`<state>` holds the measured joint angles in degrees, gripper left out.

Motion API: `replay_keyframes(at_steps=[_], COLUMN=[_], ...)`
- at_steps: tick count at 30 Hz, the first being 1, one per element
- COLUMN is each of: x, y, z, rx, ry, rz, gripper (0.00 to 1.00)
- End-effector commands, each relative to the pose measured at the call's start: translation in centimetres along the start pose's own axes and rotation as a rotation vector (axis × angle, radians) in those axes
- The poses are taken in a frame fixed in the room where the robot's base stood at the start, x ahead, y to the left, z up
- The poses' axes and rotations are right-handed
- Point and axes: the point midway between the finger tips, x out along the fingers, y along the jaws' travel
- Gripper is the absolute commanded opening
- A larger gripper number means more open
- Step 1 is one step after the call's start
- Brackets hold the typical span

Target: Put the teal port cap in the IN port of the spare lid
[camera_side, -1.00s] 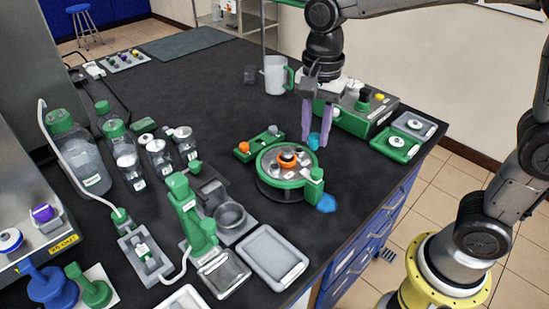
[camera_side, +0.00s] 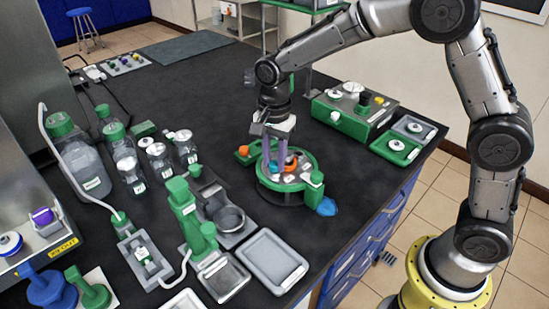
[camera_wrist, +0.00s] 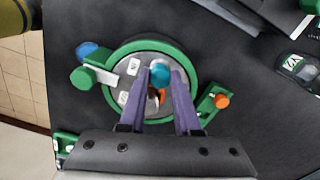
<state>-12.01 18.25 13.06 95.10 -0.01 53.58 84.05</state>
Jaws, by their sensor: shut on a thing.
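The teal port cap (camera_wrist: 160,76) is between the fingertips of my gripper (camera_wrist: 160,80) in the wrist view. My gripper (camera_side: 274,168) is shut on it and reaches down over the spare lid. The spare lid (camera_wrist: 118,84) is a grey disc with pale label tags, set in a green ring (camera_side: 312,163). An orange part (camera_side: 291,162) stands at the lid's middle, partly behind my fingers. The cap is low over or at the lid; I cannot tell whether it touches. The IN port is hidden under the cap and fingers, and the labels are too small to read.
A green clamp knob (camera_side: 316,178) stands at the ring's right, with a blue patch (camera_side: 327,207) beside it. A green bar with an orange knob (camera_side: 243,151) lies at the left. A green box (camera_side: 352,112) stands behind. Bottles (camera_side: 83,165) fill the left.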

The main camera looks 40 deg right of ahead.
Motion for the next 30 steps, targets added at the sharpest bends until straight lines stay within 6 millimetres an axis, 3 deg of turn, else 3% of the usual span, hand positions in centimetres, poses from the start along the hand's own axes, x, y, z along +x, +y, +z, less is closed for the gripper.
replay_keyframes(at_steps=[11, 12, 16, 26, 30], x=[0.3, 0.3, 0.3, 0.1, -1.1], y=[0.0, 0.0, 0.0, 0.0, -0.1], z=[0.0, 0.0, 0.0, 0.0, 0.0], rx=[0.0, 0.0, 0.0, 0.0, 0.0], ry=[0.0, 0.0, 0.0, 0.0, 0.0], rz=[0.001, 0.0, 0.0, -0.001, -0.003], gripper=[0.0, 0.37, 0.6, 0.61, 0.61])
